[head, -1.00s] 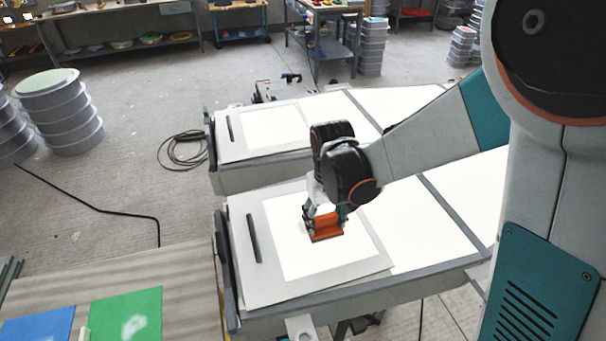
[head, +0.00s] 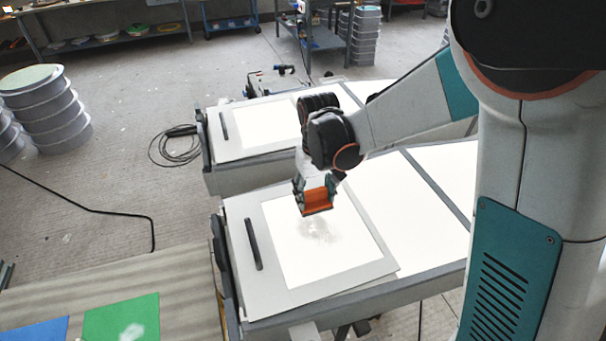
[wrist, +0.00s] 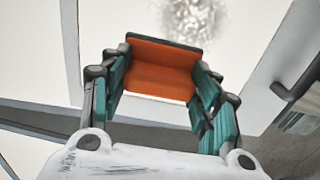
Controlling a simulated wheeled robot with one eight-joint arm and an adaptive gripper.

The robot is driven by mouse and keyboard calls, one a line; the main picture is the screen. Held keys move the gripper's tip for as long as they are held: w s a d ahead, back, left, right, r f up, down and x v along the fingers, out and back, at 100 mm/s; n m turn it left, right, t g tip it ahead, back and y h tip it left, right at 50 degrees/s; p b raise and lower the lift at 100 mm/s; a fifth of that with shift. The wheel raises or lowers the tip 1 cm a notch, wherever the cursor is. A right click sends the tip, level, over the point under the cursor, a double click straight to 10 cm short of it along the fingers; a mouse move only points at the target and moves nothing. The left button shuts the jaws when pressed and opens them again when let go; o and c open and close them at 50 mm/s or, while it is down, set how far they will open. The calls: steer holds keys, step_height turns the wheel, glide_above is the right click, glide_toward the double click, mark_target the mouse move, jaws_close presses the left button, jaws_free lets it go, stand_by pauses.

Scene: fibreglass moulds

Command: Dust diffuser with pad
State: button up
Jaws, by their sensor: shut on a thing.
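The diffuser (head: 345,262) is a bright white square in a pale grey frame, lying on the nearer light table. A grey, dusty smudge (head: 319,231) marks its upper middle; it also shows at the top of the wrist view (wrist: 197,14). My gripper (head: 315,197) is shut on an orange pad with a dark edge (wrist: 160,68), held between the teal fingers. In the head view the pad is over the diffuser's far part, just beyond the smudge. I cannot tell whether the pad touches the surface.
A dark bar handle (head: 253,244) stands on the frame's left side. A second light table (head: 262,125) with a similar panel is behind. A bench at lower left carries a green sheet (head: 122,318) and a blue one (head: 35,331). A cable (head: 175,147) lies coiled on the floor.

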steer(key=shift+s+d+r+p, duration=0.1)
steer(key=shift+s+r+p, duration=0.15)
steer(key=shift+r, duration=0.4)
steer(key=shift+s+r+p, duration=0.15)
steer(key=shift+r+p, duration=0.1)
steer(key=shift+r, duration=0.35)
steer(key=shift+w+r+p, duration=0.25)
steer(key=shift+r+p, duration=0.2)
steer(key=shift+r, duration=0.2)
steer(key=shift+s+r+p, duration=0.15)
steer(key=shift+r+p, duration=0.8)
steer(key=shift+r, duration=0.6)
